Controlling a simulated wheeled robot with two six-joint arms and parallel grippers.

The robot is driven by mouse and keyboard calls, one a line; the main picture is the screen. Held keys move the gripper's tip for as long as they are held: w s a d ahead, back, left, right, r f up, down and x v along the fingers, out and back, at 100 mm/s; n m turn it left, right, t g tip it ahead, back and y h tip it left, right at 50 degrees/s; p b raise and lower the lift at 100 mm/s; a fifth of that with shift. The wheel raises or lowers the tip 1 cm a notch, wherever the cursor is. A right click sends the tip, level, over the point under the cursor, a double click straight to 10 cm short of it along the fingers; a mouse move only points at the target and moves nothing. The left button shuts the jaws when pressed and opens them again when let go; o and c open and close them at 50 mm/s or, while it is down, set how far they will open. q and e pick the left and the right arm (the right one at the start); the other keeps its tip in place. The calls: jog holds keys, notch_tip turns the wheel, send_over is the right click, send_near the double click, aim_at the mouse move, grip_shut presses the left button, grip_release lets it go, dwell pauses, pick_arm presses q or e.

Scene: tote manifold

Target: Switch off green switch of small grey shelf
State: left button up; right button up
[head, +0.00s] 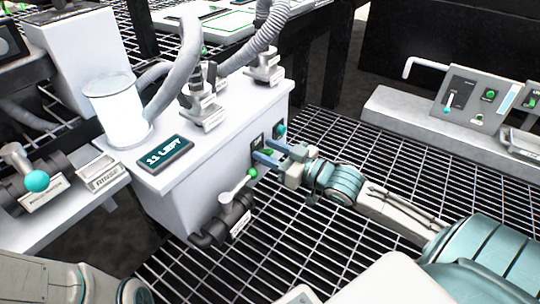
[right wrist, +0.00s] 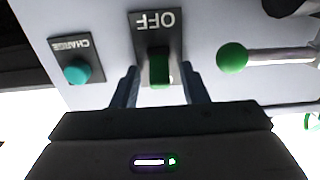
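The small grey shelf (head: 195,185) is a pale box-like unit with a flat top. Its green switch (right wrist: 159,67) sits on a dark plate (right wrist: 168,23) whose OFF lettering appears upside down in the right wrist view. My right gripper (head: 266,152) is at the shelf's front face. In the right wrist view, its two blue-grey fingers (right wrist: 160,86) stand apart, one on each side of the switch's lower part; I cannot tell whether they touch it. In the head view the fingers largely hide the switch. My left gripper is outside the view.
A teal button (right wrist: 77,72) marked CHARGE is beside the switch. A green-knobbed lever valve (head: 238,187) projects nearby. A glass cylinder (head: 118,110), a sign (head: 166,153) and hose fittings stand on top. Grating floor (head: 340,150) is open to the right.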

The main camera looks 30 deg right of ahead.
grip_shut()
